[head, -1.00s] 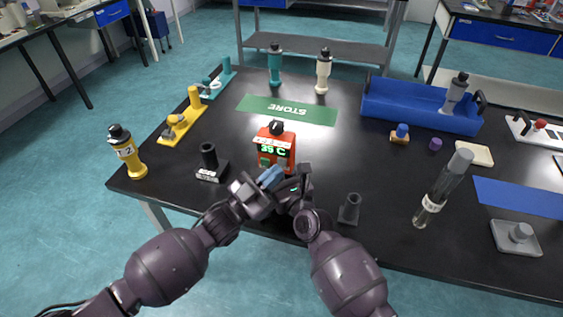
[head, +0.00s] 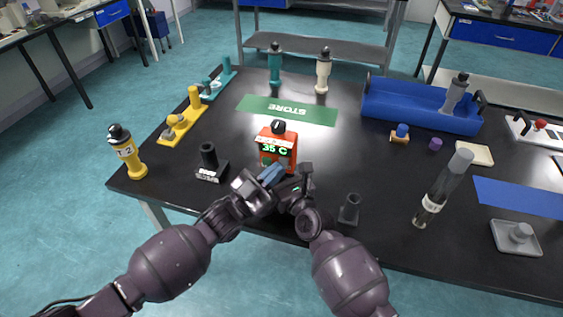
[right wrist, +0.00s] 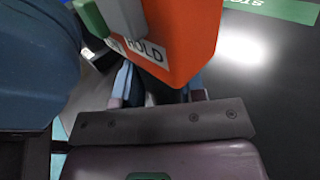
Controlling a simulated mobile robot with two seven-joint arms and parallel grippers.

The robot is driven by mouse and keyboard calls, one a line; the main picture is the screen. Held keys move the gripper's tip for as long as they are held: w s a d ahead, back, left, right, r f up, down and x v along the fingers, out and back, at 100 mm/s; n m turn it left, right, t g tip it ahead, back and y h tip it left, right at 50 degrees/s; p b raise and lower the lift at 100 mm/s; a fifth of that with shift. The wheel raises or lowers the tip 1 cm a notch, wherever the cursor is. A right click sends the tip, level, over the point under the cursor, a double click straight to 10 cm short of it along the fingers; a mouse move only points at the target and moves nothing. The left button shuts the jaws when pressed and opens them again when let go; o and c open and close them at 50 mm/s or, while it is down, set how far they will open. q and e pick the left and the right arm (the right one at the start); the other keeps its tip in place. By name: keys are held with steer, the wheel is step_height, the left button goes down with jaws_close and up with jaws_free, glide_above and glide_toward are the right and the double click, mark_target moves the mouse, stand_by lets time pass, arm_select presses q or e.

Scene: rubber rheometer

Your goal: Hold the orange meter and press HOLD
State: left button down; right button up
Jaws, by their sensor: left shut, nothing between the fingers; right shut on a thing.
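The orange meter (head: 285,143) stands upright near the table's front, with a black knob on top and a lit green display that reads 35 C. In the right wrist view the meter (right wrist: 188,35) fills the upper middle, with a HOLD label (right wrist: 147,48) on its face. My right gripper (right wrist: 160,90) is shut on the meter's lower part. My left gripper (head: 270,174) is shut and empty, its bluish fingertips close in front of the meter's lower face, beside a green patch. I cannot tell whether they touch it.
A black holder (head: 211,165) stands left of the meter and another dark holder (head: 349,209) to the right. A green STORE mat (head: 250,104) lies behind, and a blue tray (head: 410,108) sits at the back right.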

arm_select(q)
steer(key=shift+w+d+r, duration=0.2)
steer(key=shift+w, duration=0.5)
stand_by(0.7)
steer(key=shift+s, duration=0.15)
steer(key=shift+s+a+r, duration=0.15)
steer(key=shift+s, duration=0.85)
steer(key=shift+s+a, duration=0.3)
steer(key=shift+s, duration=0.5)
steer(key=shift+s+a, duration=0.35)
steer(key=shift+s, duration=0.4)
steer(key=shift+s+a, duration=0.3)
steer(key=shift+s, duration=0.5)
stand_by(0.5)
